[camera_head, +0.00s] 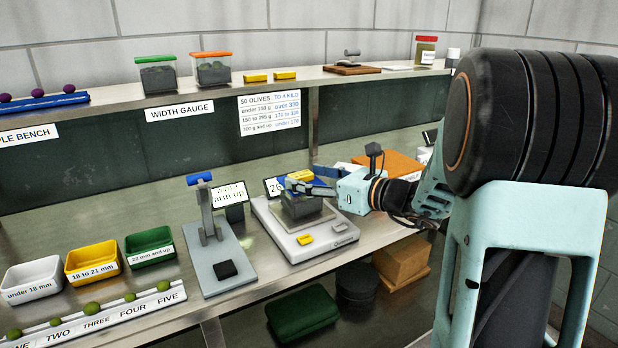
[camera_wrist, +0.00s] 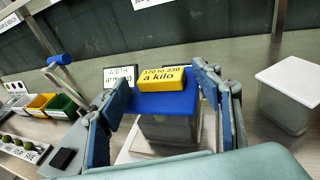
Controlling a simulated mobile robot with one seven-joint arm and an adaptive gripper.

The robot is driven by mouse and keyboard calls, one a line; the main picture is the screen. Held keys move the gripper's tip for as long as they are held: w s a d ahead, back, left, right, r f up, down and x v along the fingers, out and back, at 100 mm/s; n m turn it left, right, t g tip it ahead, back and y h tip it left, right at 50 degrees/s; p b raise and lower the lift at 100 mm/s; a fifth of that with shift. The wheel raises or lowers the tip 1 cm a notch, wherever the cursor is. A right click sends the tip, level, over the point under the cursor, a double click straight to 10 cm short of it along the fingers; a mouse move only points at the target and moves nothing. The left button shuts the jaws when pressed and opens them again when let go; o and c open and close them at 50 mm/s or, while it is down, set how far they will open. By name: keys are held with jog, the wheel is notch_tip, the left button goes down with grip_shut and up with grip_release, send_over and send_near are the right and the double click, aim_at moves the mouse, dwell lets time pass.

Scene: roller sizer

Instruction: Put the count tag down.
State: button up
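The yellow count tag (camera_wrist: 165,78), lettered "170 to 230 a kilo", lies on the blue lid (camera_wrist: 160,103) of a grey box (camera_wrist: 168,130) in the wrist view. In the head view the tag (camera_head: 300,176) shows small on top of that box (camera_head: 303,205), which stands on the scale's pan. My gripper (camera_wrist: 165,80) has its blue-padded fingers spread on either side of the tag. A narrow gap shows at the tag's left; at its right the fingertip is very near, and contact is unclear.
A blue-topped gauge (camera_head: 208,215) and coloured bins (camera_head: 93,262) stand left. An orange block (camera_head: 388,163) is behind my wrist. A lidded clear container (camera_wrist: 288,105) stands right in the wrist view.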

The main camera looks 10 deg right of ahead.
jog(key=shift+r, duration=0.15)
jog(key=shift+s+d+r, duration=0.1)
jog(key=shift+s+d, duration=0.05)
jog(key=p+v, duration=0.1)
jog(key=v, duration=1)
jog(key=shift+s, duration=0.3)
